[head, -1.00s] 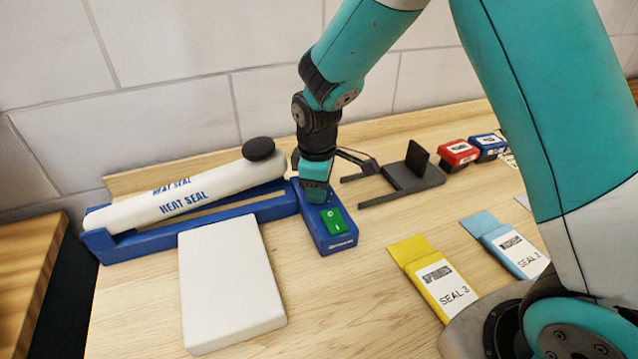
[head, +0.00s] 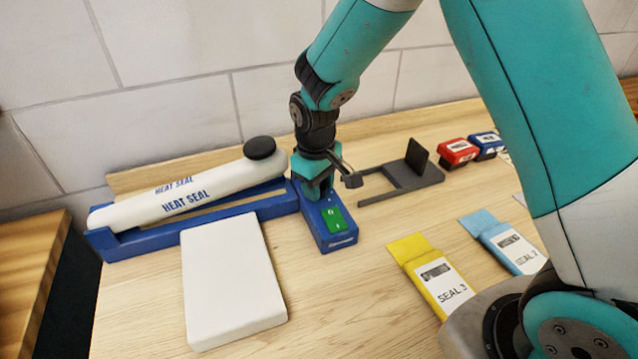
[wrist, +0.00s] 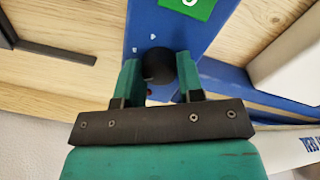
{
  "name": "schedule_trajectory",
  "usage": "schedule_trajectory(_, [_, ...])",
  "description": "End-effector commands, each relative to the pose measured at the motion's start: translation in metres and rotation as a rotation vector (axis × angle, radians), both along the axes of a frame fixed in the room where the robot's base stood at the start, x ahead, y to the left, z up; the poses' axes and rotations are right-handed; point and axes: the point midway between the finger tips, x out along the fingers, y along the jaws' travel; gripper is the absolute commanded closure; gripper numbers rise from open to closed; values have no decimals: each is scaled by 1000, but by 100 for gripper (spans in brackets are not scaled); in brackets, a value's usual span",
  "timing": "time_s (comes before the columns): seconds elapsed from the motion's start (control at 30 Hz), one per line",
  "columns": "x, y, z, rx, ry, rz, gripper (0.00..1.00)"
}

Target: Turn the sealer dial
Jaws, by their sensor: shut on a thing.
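The heat sealer is a blue base (head: 110,240) with a long white arm (head: 180,196) marked HEAT SEAL and a black round knob on top. Its control end (head: 330,241) carries a green switch (head: 334,219). My gripper (head: 312,190) points down onto that end, behind the switch. In the wrist view, my gripper (wrist: 158,76) has its two teal fingers on either side of the round black dial (wrist: 158,64) and is shut on it. Small marks show on the blue face beside the dial. The dial is hidden behind my gripper in the head view.
A white block (head: 232,280) lies in front of the sealer. A dark grey stand (head: 403,182) is to the right, near my wrist. Yellow (head: 440,285) and blue (head: 505,245) pouches lie at the front right. Red (head: 458,151) and blue boxes stand behind them.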

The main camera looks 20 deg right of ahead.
Motion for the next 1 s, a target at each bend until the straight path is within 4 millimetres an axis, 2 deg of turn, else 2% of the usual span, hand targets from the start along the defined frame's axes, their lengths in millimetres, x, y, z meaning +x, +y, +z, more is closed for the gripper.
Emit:
schedule_trajectory(0.3, [1,0,1,0,-4,-1,89])
schedule_trajectory(0.33, [1,0,1,0,-4,-1,60])
schedule_trajectory(0.4, [1,0,1,0,-4,-1,44])
schedule_trajectory(0.43, [1,0,1,0,-4,-1,40])
schedule_trajectory(0.77, [1,0,4,0,-2,0,40])
schedule_trajectory(0.87, [1,1,14,1,-5,0,40])
schedule_trajectory(1.0, [1,3,43,2,-8,0,40])
